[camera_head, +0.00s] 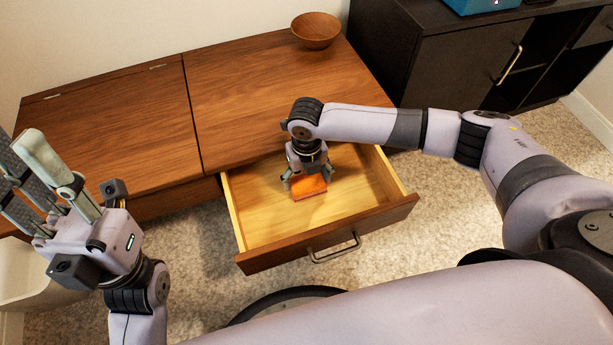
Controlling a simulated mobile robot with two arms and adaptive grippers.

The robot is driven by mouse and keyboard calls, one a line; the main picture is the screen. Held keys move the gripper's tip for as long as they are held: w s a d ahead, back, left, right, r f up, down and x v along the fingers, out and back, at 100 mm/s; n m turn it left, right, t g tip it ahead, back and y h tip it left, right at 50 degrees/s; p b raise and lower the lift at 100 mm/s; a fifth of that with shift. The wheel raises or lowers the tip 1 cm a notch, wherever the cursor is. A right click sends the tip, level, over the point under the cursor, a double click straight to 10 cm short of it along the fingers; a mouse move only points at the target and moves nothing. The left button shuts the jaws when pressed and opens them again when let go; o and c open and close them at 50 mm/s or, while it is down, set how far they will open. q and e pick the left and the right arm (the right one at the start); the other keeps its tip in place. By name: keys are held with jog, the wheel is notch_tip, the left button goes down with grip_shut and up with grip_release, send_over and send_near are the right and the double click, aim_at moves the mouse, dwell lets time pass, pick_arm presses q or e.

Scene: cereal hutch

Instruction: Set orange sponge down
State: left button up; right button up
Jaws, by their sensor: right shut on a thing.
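The orange sponge (309,187) is a small flat block inside the open wooden drawer (270,222). My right gripper (306,178) reaches down into the drawer and is shut on the sponge. Its upper part is hidden by the gripper. I cannot tell whether the sponge touches the drawer floor. My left gripper (48,185) is at the far left, raised outside the drawer and pointing up.
The wooden cabinet top (250,90) holds a wooden bowl (316,30) at its back edge. A dark cabinet (450,55) with a teal box (480,4) stands at the back right. A pale bin (25,280) is at lower left. The rest of the drawer looks empty.

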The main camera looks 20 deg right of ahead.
jog(key=o, duration=1.1)
jog(key=shift+f, duration=0.1)
